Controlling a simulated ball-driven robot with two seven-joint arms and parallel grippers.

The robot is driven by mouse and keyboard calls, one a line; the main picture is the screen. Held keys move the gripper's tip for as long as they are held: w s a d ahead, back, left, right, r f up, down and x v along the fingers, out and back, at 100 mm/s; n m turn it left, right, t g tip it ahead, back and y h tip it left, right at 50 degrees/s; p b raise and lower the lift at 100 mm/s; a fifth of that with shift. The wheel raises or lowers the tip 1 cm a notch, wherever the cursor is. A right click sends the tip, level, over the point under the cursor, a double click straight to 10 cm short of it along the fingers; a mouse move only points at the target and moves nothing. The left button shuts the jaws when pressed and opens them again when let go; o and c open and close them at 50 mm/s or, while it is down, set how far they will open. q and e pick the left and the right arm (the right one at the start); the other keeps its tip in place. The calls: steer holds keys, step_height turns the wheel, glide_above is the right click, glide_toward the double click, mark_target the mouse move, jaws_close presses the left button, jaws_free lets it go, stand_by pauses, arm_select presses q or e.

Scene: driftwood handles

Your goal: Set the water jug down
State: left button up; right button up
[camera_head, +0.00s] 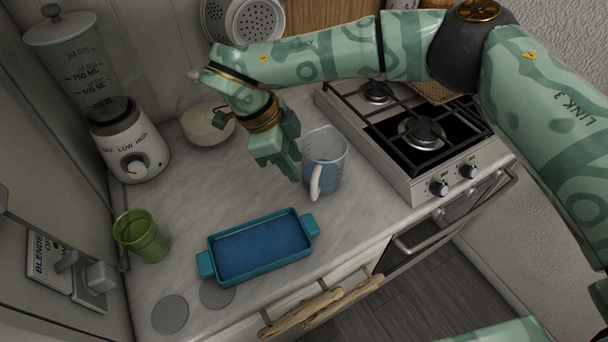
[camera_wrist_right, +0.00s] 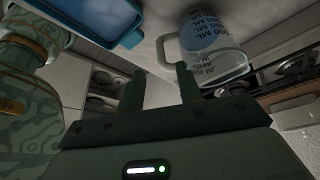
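The water jug (camera_head: 328,165) is a clear measuring jug with blue-tinted contents and a pale handle. It appears to stand upright on the marble counter (camera_head: 200,185), between the blue tray and the stove. My right gripper (camera_head: 291,170) is just left of the jug, pointing down, apart from its handle. In the right wrist view the two fingers (camera_wrist_right: 160,85) are spread with nothing between them, and the jug (camera_wrist_right: 215,50) with its handle shows beyond the fingertips. My left gripper is not in view.
A blue tray (camera_head: 221,262) lies near the counter's front edge. A green cup (camera_head: 142,236), a blender (camera_head: 127,145) and a glass kettle (camera_head: 207,126) stand left and behind. The gas stove (camera_head: 405,165) is at right. Driftwood handles (camera_head: 322,304) stick out in front. Counter between tray and kettle is clear.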

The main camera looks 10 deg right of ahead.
steer(key=shift+v, duration=1.85)
